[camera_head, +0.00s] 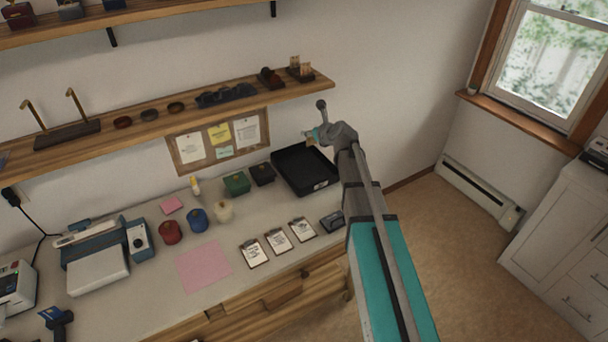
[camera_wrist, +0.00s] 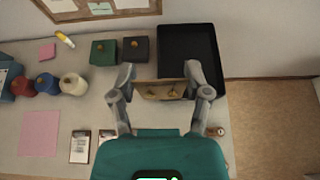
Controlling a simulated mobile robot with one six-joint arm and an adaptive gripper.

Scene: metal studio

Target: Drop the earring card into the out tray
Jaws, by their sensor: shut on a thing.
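My gripper (camera_head: 314,136) is shut on the earring card (camera_wrist: 160,90), a small brown card with two gold-coloured earrings, seen between both fingers in the wrist view. In the head view the card is a small brown patch (camera_head: 309,142) below the fingers, partly hidden. The out tray (camera_head: 290,183) is a black, shallow, open tray at the right end of the counter. In the wrist view the tray (camera_wrist: 188,42) lies beyond the card, and the card overlaps its near left part. The card appears held above the counter. The visible tray floor looks empty.
A green box (camera_head: 237,183) and a dark box (camera_head: 262,174) stand left of the tray. Several clipboards (camera_head: 278,241) lie in front. A wooden shelf (camera_head: 200,105) runs along the wall above. The floor right of the counter is clear.

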